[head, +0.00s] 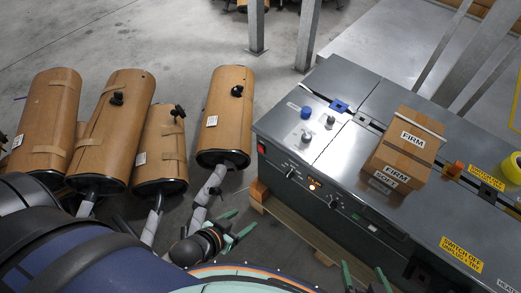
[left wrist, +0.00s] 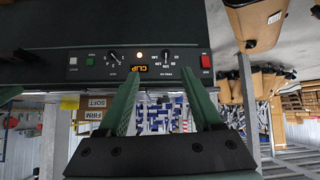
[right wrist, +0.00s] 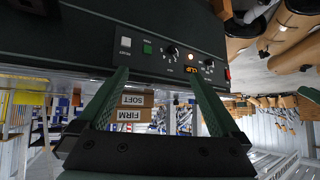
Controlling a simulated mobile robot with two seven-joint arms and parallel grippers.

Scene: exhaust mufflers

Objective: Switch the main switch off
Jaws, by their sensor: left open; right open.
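The red main switch (head: 262,149) is at the left end of the grey machine's front panel. It also shows in the left wrist view (left wrist: 205,61), upside down, and at the panel's edge in the right wrist view (right wrist: 227,74). Whether it is on or off is too small to tell. An orange lamp and a lit display (left wrist: 140,69) glow on the panel. My left gripper (head: 243,222) is open and empty, below and left of the panel, apart from the switch. My right gripper (head: 364,268) is open and empty at the bottom edge, further right.
Black knobs (head: 333,201) and a green button (head: 357,213) sit along the panel. Cardboard boxes (head: 409,141) stand on the machine top. Wrapped mufflers (head: 226,108) stand left of the machine. A wooden pallet (head: 290,229) lies under it.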

